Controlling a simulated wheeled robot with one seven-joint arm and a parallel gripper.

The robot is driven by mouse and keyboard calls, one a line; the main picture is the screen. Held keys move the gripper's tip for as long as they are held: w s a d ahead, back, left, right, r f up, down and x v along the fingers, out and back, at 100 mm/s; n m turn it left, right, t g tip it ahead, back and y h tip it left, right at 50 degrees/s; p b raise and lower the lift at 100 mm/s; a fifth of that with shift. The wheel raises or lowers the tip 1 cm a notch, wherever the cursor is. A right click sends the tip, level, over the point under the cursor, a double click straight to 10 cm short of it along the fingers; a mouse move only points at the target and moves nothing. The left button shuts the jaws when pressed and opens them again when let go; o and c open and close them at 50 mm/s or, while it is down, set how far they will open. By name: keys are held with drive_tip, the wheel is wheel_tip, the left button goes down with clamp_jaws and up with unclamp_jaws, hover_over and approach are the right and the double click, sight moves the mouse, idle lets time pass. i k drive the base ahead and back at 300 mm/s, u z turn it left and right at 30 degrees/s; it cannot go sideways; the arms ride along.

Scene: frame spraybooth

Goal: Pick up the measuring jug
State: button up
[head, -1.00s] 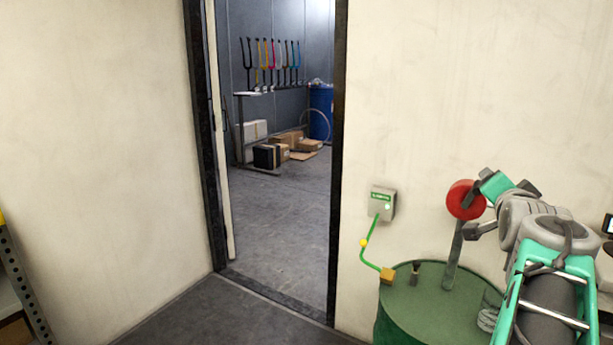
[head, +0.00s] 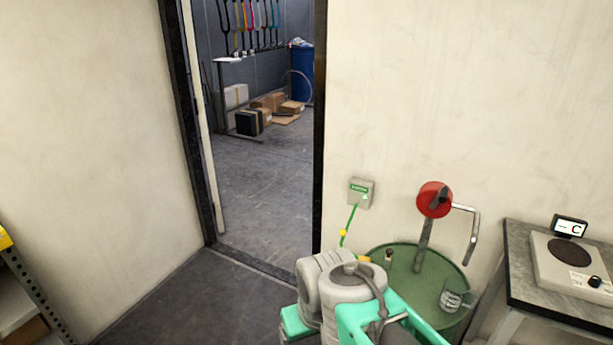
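A small clear vessel with dark markings, which looks like the measuring jug (head: 455,297), stands upright on the right side of the green drum's lid (head: 405,284). It is see-through, so its outline is faint. My arm comes in from the bottom edge, left of the jug and in front of the drum. Its grey and teal links hide part of the drum. My gripper's fingers do not show, and nothing is seen touching the jug.
A pump with a red wheel (head: 434,199) and bent crank rises from the drum, behind the jug. A green hose runs to a wall box (head: 361,193). A bench (head: 520,292) with a scale (head: 572,264) stands right. A doorway opens left; a shelf (head: 30,285) is far left.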

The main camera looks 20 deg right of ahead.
sight(456, 286)
drive_tip(key=z, duration=1.75)
drive_tip(key=k, duration=0.4)
drive_tip(key=u, duration=1.05)
drive_tip(key=i, duration=1)
drive_tip(key=u, duration=0.5)
drive_tip(key=i, duration=0.65)
